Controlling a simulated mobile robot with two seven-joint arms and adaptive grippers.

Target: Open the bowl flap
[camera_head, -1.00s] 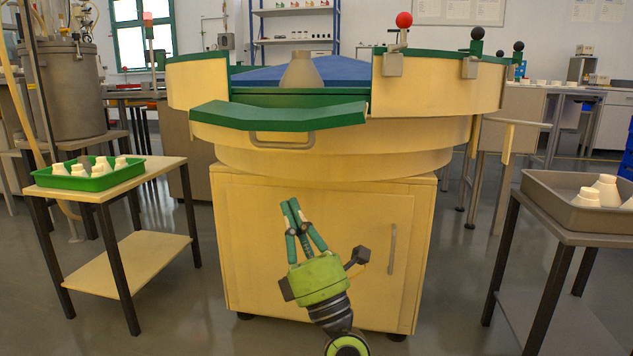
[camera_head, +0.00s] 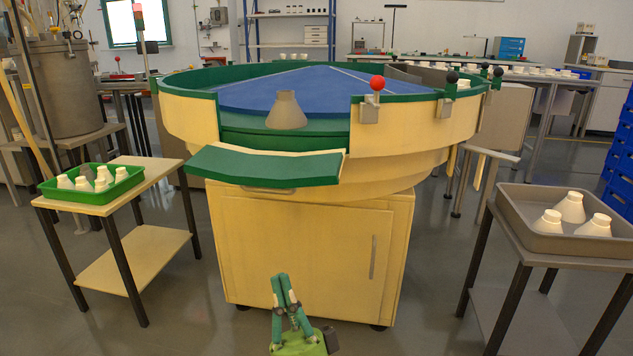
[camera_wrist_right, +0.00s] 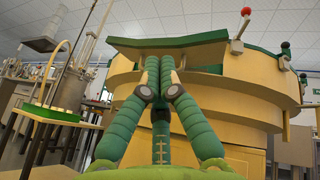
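The big round bowl (camera_head: 420,130), pale wood with a green rim, stands on a wooden cabinet. Its flap (camera_head: 265,167), a green-topped panel, juts outward at the front below a gap in the bowl wall. A handle (camera_head: 268,189) shows partly under the flap. My right gripper (camera_head: 280,277) is low in front of the cabinet, below the flap and apart from it in the head view. In the right wrist view its green fingertips (camera_wrist_right: 159,62) meet with nothing seen between them, and the flap (camera_wrist_right: 170,42) spans above and beyond them. My left gripper is out of view.
A grey cone-shaped piece (camera_head: 286,110) stands in the bowl by the gap. Red and black knobs are clamped on the rim. A green tray (camera_head: 95,190) of white pieces is on the left stand, a grey tray (camera_head: 515,215) on the right one. Floor between is clear.

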